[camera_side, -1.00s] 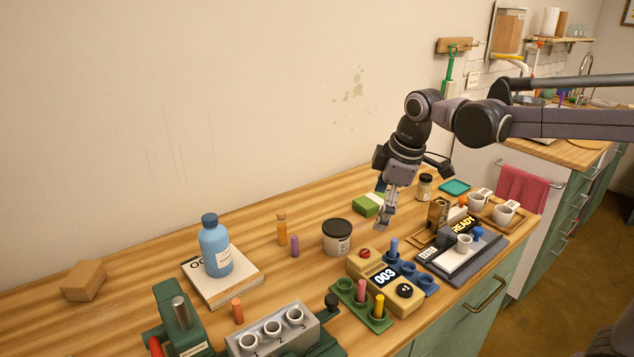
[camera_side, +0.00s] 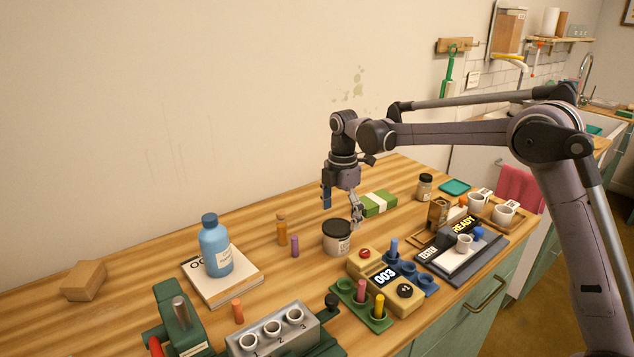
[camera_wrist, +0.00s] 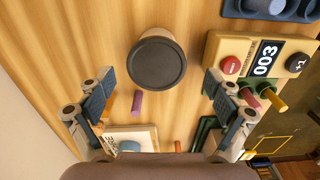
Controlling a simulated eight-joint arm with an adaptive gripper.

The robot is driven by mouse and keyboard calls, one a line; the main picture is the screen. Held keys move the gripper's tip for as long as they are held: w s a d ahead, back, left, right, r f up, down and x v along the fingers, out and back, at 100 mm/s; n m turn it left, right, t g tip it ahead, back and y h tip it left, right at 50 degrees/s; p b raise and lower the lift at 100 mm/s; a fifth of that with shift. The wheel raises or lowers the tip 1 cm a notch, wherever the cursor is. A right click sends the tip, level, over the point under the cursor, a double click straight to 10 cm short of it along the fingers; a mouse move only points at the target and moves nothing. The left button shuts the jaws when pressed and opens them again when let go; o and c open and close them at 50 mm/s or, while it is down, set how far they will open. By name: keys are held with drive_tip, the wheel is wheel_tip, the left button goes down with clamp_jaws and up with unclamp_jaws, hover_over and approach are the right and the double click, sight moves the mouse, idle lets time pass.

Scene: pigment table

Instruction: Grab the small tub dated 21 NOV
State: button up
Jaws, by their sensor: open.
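A small white tub with a black lid (camera_side: 337,237) stands upright on the wooden table. Its label faces the side camera, but the date is too small to read. In the wrist view its round dark lid (camera_wrist: 157,62) shows from above, between and slightly beyond my fingertips. My gripper (camera_side: 341,208) is open and empty, pointing down just above the tub. One finger shows near the tub's right rim, the other at its upper left. In the wrist view my gripper (camera_wrist: 159,84) has its fingers spread wider than the lid.
A counter marked 003 (camera_side: 384,278) stands right of the tub. A purple stick (camera_side: 295,246) and an orange vial (camera_side: 282,229) stand to its left. A green and white block (camera_side: 379,203) lies behind it. A blue bottle (camera_side: 216,246) stands on a book farther left.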

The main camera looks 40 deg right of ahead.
sight(337, 238)
drive_tip(key=shift+w+a+f, duration=0.1)
drive_tip(key=shift+a+f, duration=0.05)
drive_tip(key=shift+f, duration=1.85)
drive_tip(key=shift+w+a+f, duration=0.1)
drive_tip(key=shift+f, duration=1.85)
drive_tip(key=shift+c, duration=0.3)
drive_tip(key=c, duration=1.3)
